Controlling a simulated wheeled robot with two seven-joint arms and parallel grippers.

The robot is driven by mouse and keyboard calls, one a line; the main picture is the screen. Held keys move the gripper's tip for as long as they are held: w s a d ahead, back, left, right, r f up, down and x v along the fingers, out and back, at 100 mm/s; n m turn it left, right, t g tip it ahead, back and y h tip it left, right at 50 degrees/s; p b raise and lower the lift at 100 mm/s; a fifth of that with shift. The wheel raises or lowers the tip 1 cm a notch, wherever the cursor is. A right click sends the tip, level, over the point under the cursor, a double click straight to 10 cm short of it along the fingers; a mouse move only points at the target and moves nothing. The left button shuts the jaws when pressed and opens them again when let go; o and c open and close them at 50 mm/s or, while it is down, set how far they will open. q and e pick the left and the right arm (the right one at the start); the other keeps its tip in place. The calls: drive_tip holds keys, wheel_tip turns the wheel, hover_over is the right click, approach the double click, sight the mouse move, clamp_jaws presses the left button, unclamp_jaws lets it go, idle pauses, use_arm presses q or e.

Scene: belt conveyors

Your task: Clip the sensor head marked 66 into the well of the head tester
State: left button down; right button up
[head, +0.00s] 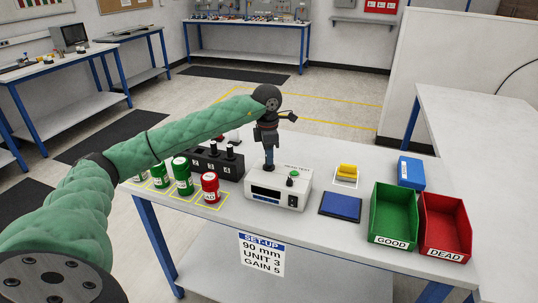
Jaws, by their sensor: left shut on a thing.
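The head tester (265,193) is a white box on the table, with a dark display on its front and a green button on top. My right gripper is not in view.
Left of the tester stands a black rack (205,165) with numbered slots. Green cans (182,177) and a red can (210,187) stand in front. To the right are a yellow block (347,172), blue pad (340,206), blue box (411,173), green GOOD bin (392,240) and red DEAD bin (444,254).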

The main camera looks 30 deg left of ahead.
use_arm(q)
drive_tip(key=c, duration=1.2)
unclamp_jaws()
drive_tip(key=shift+r, duration=0.15)
wheel_tip(320, 180, up, 6)
drive_tip(key=shift+a+r+b, duration=0.1)
drive_tip(key=shift+r+b, duration=0.05)
drive_tip(key=shift+b, duration=0.85)
drive_tip(key=shift+s+r, duration=0.1)
drive_tip(key=shift+r, duration=0.5)
